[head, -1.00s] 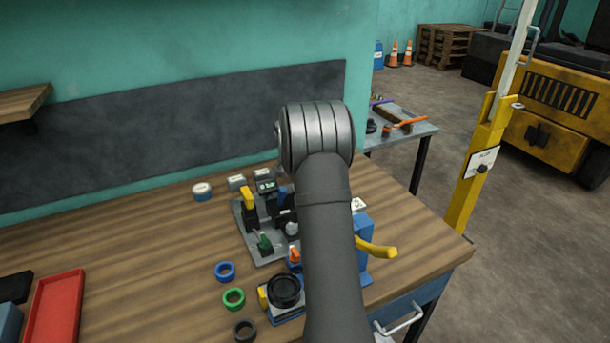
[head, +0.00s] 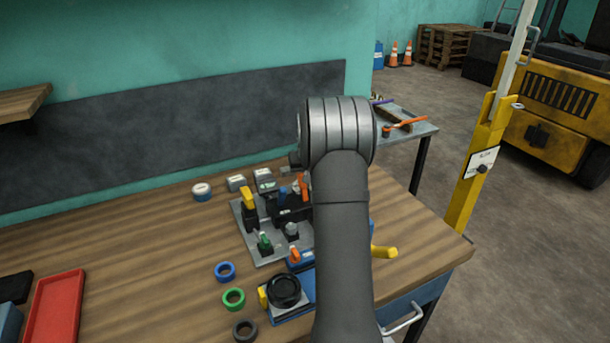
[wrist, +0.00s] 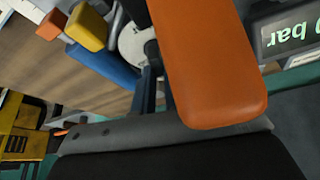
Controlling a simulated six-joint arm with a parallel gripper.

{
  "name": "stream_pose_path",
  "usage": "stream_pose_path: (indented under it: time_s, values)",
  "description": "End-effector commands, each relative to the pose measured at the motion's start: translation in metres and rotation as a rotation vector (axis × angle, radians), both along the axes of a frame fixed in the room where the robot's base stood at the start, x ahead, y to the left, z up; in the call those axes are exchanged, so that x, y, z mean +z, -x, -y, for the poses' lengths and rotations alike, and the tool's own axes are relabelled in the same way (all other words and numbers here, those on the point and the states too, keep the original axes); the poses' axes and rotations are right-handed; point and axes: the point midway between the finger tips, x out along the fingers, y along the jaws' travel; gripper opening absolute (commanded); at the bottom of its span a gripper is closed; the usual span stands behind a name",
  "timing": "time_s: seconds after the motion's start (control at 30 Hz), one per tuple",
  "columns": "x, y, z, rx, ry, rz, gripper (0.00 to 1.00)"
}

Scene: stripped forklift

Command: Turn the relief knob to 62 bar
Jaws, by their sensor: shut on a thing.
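The valve plate (head: 272,250) lies on the bench, with yellow, blue and green handles and a small display (head: 267,187). An orange handle (head: 304,185) shows at its back right, beside my arm. In the wrist view the orange handle (wrist: 212,70) is large and close, lying against the grey edge of my gripper (wrist: 165,142), which is shut on it. The display (wrist: 290,35) is at the upper right there, cut off; only a last digit, apparently 0, and "bar" show. I cannot read the full value. My arm hides the gripper in the head view.
A blue fixture with a black ring (head: 284,290) stands in front of the plate. A blue ring (head: 225,271) and a green ring (head: 233,299) lie to its left. A red tray (head: 55,308) is at far left. The bench between is clear.

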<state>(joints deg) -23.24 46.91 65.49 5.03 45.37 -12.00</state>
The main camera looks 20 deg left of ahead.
Motion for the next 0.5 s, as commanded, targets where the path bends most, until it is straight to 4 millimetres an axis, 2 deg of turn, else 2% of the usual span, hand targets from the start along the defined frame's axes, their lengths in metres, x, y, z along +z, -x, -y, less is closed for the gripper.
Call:
stream_pose_path:
  time_s: [0.2, 0.5]
  values:
    - [-0.0010, 0.0005, 0.0004, 0.129, 0.001, -0.003, 0.00]
    - [-0.0013, 0.0010, 0.0004, 0.216, 0.002, -0.004, 0.00]
